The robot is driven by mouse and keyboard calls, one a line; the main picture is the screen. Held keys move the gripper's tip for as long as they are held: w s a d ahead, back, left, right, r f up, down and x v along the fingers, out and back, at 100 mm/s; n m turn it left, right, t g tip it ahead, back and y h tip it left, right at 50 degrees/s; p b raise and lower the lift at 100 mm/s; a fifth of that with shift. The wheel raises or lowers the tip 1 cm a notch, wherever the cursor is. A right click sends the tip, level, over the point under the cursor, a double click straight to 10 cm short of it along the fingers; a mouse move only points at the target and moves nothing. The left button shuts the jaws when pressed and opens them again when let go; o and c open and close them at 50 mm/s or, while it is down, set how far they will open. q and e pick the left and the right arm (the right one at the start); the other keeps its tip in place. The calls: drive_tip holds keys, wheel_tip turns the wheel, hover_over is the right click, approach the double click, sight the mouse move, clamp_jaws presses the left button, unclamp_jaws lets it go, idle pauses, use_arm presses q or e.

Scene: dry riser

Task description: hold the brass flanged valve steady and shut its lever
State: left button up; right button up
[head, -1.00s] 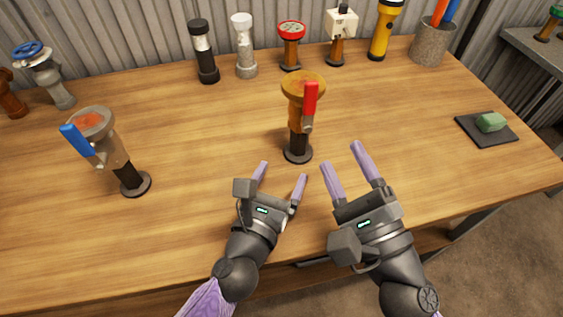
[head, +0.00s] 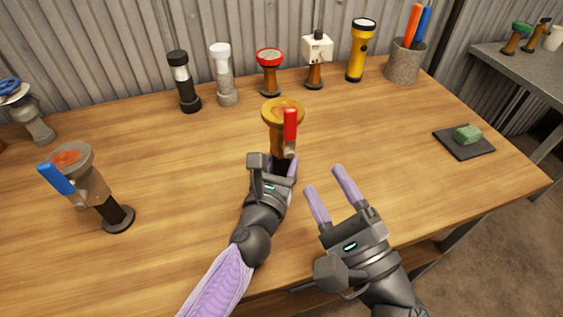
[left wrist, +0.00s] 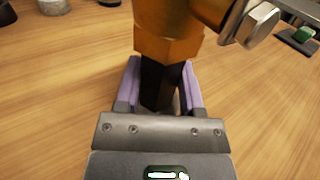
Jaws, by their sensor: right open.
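The brass flanged valve (head: 283,112) stands upright mid-table on a dark stem, with a round flange on top. My right gripper (head: 325,190) is open and empty, to the right and nearer me.
A grey flanged valve with a blue lever (head: 88,180) stands tilted in view at the left. Several fittings, a yellow flashlight (head: 361,50) and a pen cup (head: 404,62) line the back. A green block (head: 467,134) lies on a dark pad at the right. Table between is clear.

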use_arm(q)
clamp_jaws()
idle(1.0)
